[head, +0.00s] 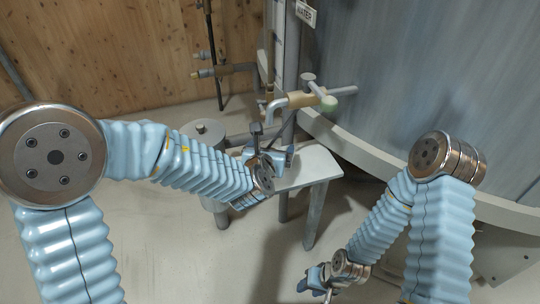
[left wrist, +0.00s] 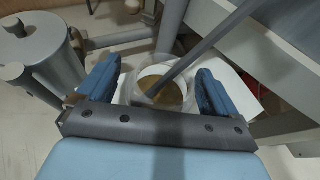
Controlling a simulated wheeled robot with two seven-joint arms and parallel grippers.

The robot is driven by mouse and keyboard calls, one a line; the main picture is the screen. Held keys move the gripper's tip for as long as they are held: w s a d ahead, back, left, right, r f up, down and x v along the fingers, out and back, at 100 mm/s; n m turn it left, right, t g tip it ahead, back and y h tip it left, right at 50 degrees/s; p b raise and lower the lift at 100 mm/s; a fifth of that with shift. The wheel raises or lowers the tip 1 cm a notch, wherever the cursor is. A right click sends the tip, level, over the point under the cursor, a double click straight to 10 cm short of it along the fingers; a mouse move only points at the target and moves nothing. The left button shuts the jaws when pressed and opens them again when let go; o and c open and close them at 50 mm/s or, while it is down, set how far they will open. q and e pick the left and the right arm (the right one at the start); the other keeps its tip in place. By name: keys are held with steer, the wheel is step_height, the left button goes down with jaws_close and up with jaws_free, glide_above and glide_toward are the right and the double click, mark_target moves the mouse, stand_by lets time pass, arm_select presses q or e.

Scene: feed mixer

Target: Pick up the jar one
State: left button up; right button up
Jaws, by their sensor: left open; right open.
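The jar (left wrist: 143,84) shows in the left wrist view as a round, pale, clear-walled vessel with brown contents, seen from above. It stands between the two blue fingers of my left gripper (left wrist: 158,72), with a gap visible on the finger sides. My left gripper is open, and it also shows in the head view (head: 270,157) over the small table. The jar is mostly hidden there behind the gripper, and I cannot make it out clearly. My right gripper (head: 317,281) is open and empty, low over the floor at the bottom of the head view.
The small pale table (head: 318,166) stands by a large grey tank (head: 430,75). A brass tap (head: 300,100) on a pipe hangs just above and behind the left gripper. A grey lidded canister (head: 204,131) stands left of the table. A grey rod (left wrist: 205,47) crosses over the jar.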

arm_select(q)
steer(key=shift+w+f, duration=0.15)
steer(key=shift+w, duration=0.2)
steer(key=shift+c, duration=0.3)
steer(key=c, duration=1.2)
